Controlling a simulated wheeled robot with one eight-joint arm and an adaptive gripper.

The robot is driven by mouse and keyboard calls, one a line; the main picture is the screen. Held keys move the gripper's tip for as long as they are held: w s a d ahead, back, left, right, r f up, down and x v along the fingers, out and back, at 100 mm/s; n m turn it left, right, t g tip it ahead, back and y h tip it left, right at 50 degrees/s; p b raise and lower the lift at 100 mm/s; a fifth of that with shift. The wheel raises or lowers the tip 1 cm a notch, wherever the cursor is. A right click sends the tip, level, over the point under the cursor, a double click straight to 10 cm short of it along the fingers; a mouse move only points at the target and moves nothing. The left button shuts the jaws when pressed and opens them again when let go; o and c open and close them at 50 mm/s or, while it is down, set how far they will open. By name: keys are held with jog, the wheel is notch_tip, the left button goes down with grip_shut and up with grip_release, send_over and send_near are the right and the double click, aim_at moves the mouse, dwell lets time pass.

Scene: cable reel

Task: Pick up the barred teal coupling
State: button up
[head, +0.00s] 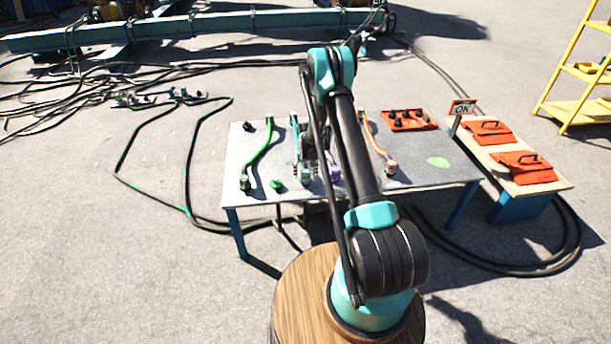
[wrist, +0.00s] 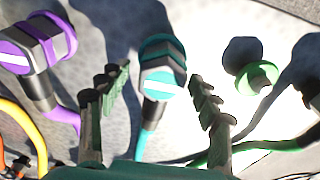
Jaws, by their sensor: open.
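The teal coupling (wrist: 162,72) shows in the middle of the wrist view. It has a teal collar, a grey body and a white bar across its teal face, and a teal cable runs from it toward my gripper's base. In the head view the teal coupling (head: 306,172) is at the table's near side, left of my arm. My gripper (wrist: 158,84) is open, with one ridged dark green finger on each side of the coupling in the picture. I see no contact, and cannot tell how far above it the fingertips are. The head view mostly hides the gripper behind my arm.
A purple coupling (wrist: 36,48) lies left of the fingers in the wrist view. A loose green ring-shaped piece (wrist: 258,76) and a green cable (wrist: 270,146) lie right. The grey table (head: 425,178) also holds an orange cable (head: 374,138) and an orange tray (head: 425,124).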

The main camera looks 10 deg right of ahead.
jog(key=c, duration=1.4)
jog(key=shift+o, duration=0.2)
jog(key=shift+r, duration=0.1)
